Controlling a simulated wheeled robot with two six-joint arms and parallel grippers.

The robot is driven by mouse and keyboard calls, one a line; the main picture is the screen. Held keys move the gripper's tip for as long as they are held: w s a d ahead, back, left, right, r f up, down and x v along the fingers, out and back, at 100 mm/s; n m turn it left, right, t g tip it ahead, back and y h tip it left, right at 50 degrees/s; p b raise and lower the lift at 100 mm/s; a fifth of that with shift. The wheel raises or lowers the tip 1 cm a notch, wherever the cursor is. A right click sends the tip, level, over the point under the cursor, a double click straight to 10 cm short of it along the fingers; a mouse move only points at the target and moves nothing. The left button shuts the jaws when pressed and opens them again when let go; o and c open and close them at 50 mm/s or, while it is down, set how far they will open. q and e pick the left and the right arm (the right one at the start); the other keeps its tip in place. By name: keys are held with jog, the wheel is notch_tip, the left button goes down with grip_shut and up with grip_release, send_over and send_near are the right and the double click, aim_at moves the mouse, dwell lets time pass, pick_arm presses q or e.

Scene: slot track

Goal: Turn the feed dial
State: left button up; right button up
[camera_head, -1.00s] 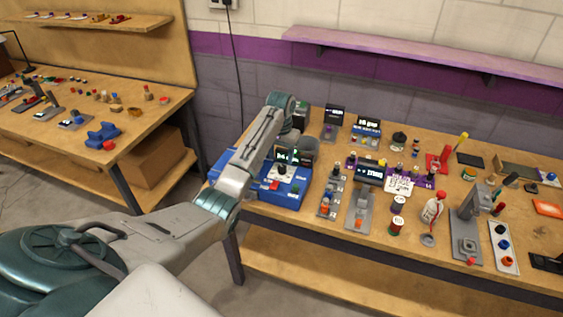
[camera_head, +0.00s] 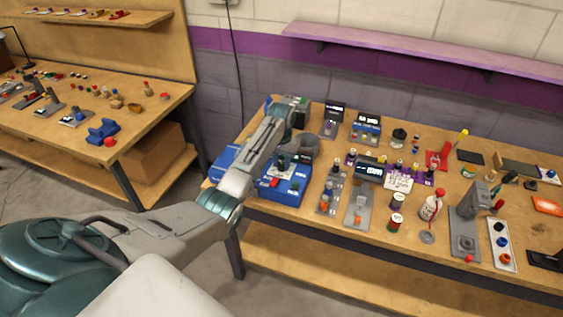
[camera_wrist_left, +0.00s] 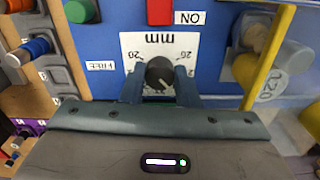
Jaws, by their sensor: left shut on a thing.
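The feed dial (camera_wrist_left: 158,72) is a dark round knob with a pale pointer line, on a white scale plate (camera_wrist_left: 132,45) marked mm, with printed numbers around it. The plate sits on a blue box (camera_wrist_left: 110,20), which also shows in the head view (camera_head: 287,192) on the bench, at the near left. My left gripper (camera_wrist_left: 159,87) has a finger on each side of the knob and is shut on it. In the head view, the left gripper (camera_head: 284,164) is over the box and partly covers the dial. My right gripper is in neither view.
A red block (camera_wrist_left: 160,11), a green knob (camera_wrist_left: 80,10) and a yellow rod (camera_wrist_left: 268,58) are close to the dial in the wrist view. Several stands and small tools crowd the bench (camera_head: 330,232) to the right of the box. A second bench (camera_head: 165,105) stands at left.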

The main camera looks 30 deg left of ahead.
pick_arm(q)
jog(key=shift+r+m+p, duration=0.1)
jog(key=shift+m+p, duration=0.2)
jog(key=m+p, duration=0.1)
jog(key=m, duration=0.1)
jog(key=shift+m+p, duration=0.3)
jog(key=shift+w+a+m+p, duration=0.15)
jog(key=shift+m+p, duration=0.55)
jog(key=shift+m, duration=1.5)
jog(key=o, duration=1)
